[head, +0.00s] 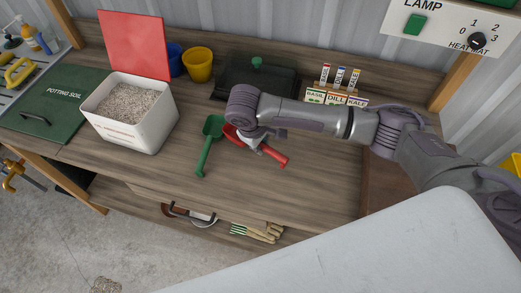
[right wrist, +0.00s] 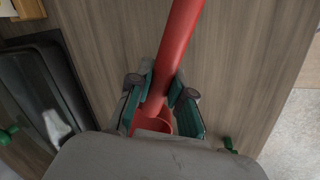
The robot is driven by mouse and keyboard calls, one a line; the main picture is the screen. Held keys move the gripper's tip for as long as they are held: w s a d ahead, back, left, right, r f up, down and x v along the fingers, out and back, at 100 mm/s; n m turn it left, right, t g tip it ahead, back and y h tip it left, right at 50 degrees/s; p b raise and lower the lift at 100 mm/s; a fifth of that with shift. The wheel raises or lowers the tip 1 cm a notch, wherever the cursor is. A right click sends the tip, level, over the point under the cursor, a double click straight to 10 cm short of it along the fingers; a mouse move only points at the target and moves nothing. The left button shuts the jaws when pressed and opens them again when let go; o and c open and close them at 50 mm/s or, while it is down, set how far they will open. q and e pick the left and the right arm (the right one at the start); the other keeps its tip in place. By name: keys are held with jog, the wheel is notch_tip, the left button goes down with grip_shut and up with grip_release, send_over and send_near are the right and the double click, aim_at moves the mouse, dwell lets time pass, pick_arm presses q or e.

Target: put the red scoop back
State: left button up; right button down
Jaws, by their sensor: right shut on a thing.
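The red scoop (head: 274,154) is at the middle of the wooden workbench, its handle pointing toward the front right and its bowl partly hidden behind my right gripper (head: 254,140). In the right wrist view the scoop's red handle (right wrist: 178,50) runs between the two fingers of my right gripper (right wrist: 161,106), which are shut on it near the bowl. I cannot tell whether the scoop touches the bench. A green scoop (head: 206,150) lies just left of it. The open white box of grey granules (head: 145,131) stands further left with its red lid (head: 134,42) raised. My left gripper does not show.
A blue pot (head: 175,60) and yellow pot (head: 198,65) stand behind the box. A dark tray with a clear cover (head: 256,80) and seed packets (head: 336,97) stand at the back. The bench front is clear.

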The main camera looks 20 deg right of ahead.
aim_at(263, 158)
notch_tip(263, 158, down, 4)
jog(key=shift+r+p, duration=0.15)
jog(key=shift+p, duration=0.4)
jog(key=shift+f, duration=0.2)
jog(key=shift+f, duration=0.15)
jog(key=c, duration=1.1)
grip_release()
jog(key=b+v, duration=0.1)
jog(key=v, duration=1.1)
jog(key=shift+r, duration=0.2)
